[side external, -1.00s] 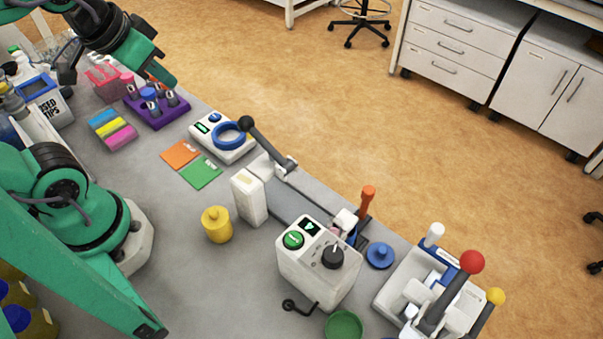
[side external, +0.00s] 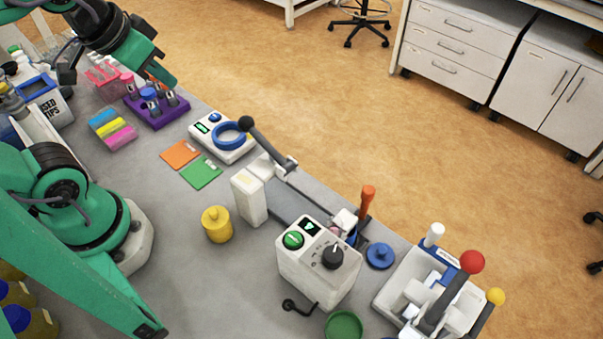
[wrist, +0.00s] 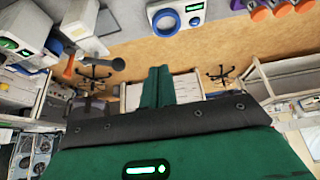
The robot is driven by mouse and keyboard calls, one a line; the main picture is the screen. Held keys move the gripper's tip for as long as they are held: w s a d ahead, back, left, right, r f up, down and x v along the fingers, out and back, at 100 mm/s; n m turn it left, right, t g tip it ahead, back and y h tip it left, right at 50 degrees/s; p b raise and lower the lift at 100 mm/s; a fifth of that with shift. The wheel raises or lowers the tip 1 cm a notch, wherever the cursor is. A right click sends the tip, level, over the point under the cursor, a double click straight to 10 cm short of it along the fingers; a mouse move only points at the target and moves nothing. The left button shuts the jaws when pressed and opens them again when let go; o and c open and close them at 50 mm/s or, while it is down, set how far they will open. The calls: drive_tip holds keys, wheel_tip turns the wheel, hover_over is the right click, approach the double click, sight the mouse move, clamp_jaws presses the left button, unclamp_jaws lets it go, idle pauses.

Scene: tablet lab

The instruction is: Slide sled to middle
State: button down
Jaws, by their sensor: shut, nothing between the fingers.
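A narrow dark rail (side external: 315,201) runs along the bench beside the white timer box. A small white carriage (side external: 345,219) sits at its right end, by an upright orange handle (side external: 367,200); I take it to be the sled but cannot be sure. At the rail's left end is a white bracket with a black-knobbed lever (side external: 247,125). In the wrist view the orange handle (wrist: 68,68) and the black knob (wrist: 118,64) show at left. My gripper (wrist: 158,87) is shut and empty. In the side view it is high at upper left, apart from the rail.
A white box with a green button (side external: 318,265) and a tall white block (side external: 249,196) stand in front of the rail. A blue ring device (side external: 225,137) is left of it. A yellow jar (side external: 216,224) and a red-knobbed lever unit (side external: 472,262) stand nearby.

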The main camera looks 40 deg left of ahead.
idle(0.4)
drive_tip(key=c, duration=1.3)
unclamp_jaws()
drive_tip(key=shift+w+d+r, duration=0.1)
drive_tip(key=shift+w, duration=0.05)
drive_tip(key=shift+o, duration=0.2)
drive_tip(key=shift+w+d+r, duration=0.1)
drive_tip(key=shift+w+d, duration=0.1)
drive_tip(key=shift+w, duration=0.05)
drive_tip(key=w+d+m+g+h, duration=0.1)
drive_tip(key=w+d+m+g, duration=0.25)
drive_tip(key=w+d, duration=1)
drive_tip(key=d+f+m, duration=0.1)
drive_tip(key=d+f, duration=0.1)
drive_tip(key=d, duration=0.4)
drive_tip(key=d+f+m+g, duration=0.1)
drive_tip(key=d+f, duration=0.2)
drive_tip(key=d, duration=0.3)
drive_tip(key=d+f+m+g+y, duration=0.1)
drive_tip(key=d+f, duration=0.2)
drive_tip(key=d, duration=0.3)
drive_tip(key=shift+w+d+f, duration=0.15)
drive_tip(key=shift+w+d, duration=0.2)
drive_tip(key=shift+d+f, duration=0.1)
drive_tip(key=shift+d, duration=0.05)
